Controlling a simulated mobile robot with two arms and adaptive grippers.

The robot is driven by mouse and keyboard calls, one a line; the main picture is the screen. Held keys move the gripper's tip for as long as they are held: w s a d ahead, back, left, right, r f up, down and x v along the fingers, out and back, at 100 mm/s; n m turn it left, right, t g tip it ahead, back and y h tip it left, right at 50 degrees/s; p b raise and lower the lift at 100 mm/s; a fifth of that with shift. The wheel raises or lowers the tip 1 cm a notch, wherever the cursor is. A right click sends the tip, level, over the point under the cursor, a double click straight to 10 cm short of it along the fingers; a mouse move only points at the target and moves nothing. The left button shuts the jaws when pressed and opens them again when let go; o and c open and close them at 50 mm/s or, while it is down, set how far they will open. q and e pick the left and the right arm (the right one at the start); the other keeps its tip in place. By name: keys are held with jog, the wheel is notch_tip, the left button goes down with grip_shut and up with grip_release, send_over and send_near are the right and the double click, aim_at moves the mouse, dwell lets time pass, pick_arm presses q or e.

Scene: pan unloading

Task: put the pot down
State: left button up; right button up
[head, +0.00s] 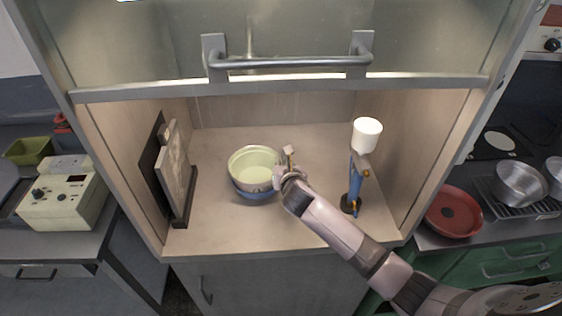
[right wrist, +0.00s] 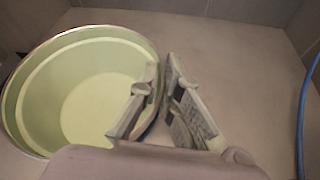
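The pot (head: 256,172) is round, pale green inside, with a metallic rim and a bluish lower outside. It is in the open cabinet, upright or nearly so, at or just above the cabinet floor (head: 219,225); I cannot tell whether it touches. My right gripper (head: 286,165) is at the pot's right rim. In the right wrist view, the pot (right wrist: 95,95) fills the left side. One finger of my right gripper (right wrist: 160,82) is inside the rim and the other outside, close together on the wall. My left gripper is not in view.
A blue stand with a white cup-shaped top (head: 367,134) is to the right, near my right arm. A framed board (head: 175,170) leans at the left wall. A raised door with a handle (head: 290,63) is above. Bare floor surrounds the pot's left and front.

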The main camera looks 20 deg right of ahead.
jog(key=o, duration=0.4)
jog(key=shift+s+r, duration=0.1)
jog(key=shift+r, duration=0.25)
jog(key=b+v, duration=0.1)
jog(key=v, duration=1.1)
jog(key=shift+f, duration=0.1)
